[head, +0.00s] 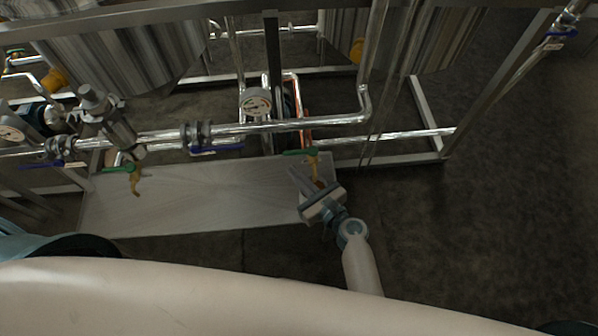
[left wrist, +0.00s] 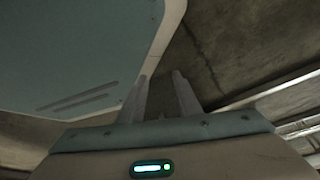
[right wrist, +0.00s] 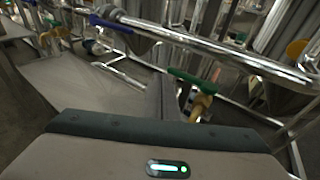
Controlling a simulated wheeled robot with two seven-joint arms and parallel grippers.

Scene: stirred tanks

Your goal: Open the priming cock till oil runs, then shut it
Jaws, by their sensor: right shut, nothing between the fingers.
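A small brass cock with a green lever (head: 300,152) hangs under the steel pipe above the pale tray. In the right wrist view its green lever (right wrist: 190,79) and brass body (right wrist: 201,101) show just right of my fingers. My right gripper (head: 296,174) is shut and empty, just below and left of this cock; I cannot tell whether it touches. A second green-levered brass cock (head: 134,184) hangs further left. No oil stream is visible at either cock. My left gripper (left wrist: 160,88) is open and empty, in the left wrist view only.
The pale tray (head: 200,200) lies below the pipe run. A pressure gauge (head: 257,101), blue-levered valves (head: 216,150) and steel frame posts stand close behind. Striped steel tanks (head: 120,50) are at the back. Dark floor (head: 500,220) at right is clear.

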